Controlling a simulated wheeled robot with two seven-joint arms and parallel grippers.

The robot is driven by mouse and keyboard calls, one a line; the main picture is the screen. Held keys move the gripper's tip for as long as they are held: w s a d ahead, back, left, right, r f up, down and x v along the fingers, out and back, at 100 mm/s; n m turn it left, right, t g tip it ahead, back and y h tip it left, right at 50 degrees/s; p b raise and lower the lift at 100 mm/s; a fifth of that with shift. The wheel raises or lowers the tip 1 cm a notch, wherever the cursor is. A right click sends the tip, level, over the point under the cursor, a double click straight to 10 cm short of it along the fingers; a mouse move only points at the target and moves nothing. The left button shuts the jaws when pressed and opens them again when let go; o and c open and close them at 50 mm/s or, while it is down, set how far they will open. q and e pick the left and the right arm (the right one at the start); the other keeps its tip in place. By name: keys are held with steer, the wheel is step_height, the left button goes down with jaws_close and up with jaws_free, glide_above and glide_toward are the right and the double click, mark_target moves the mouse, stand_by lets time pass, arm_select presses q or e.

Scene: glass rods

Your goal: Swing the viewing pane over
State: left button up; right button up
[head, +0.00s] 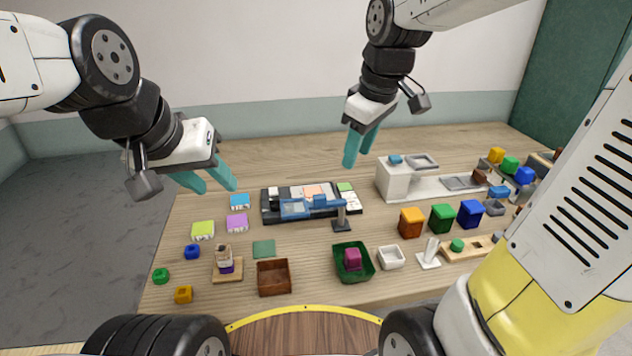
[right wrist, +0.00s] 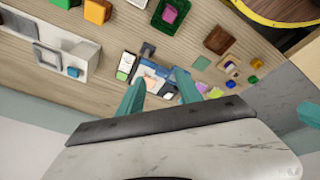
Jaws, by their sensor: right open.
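A blue-framed viewing pane (head: 296,208) lies over the front of a dark tray of cards (head: 270,216) in the middle of the table. Its blue arm runs right to a grey post on a dark foot (head: 342,226). In the right wrist view the pane (right wrist: 150,72) is partly hidden by my fingers. My right gripper (head: 357,160) is open and empty, above and behind the tray; its fingers also show in the right wrist view (right wrist: 158,88). My left gripper (head: 219,188) hangs left of the tray with its fingers apart, nothing between them.
Coloured tiles, such as a purple one (head: 237,223), lie left of the tray. A brown box (head: 274,288), a green bin (head: 338,273) and a white bowl (head: 390,258) stand in front. Coloured blocks (head: 442,218) and a white fixture (head: 393,185) are on the right.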

steer(key=w+a+f+n+g, duration=0.2)
steer(key=w+a+f+n, duration=0.15)
steer(key=w, duration=0.25)
steer(key=n+g+h, duration=0.1)
steer(key=n, duration=0.5)
glide_above(320, 195)
step_height(320, 195, down, 7)
steer(key=shift+s+r, duration=0.1)
step_height(320, 195, down, 8)
steer(key=shift+r, duration=0.15)
steer(key=shift+c, duration=0.2)
jaws_close()
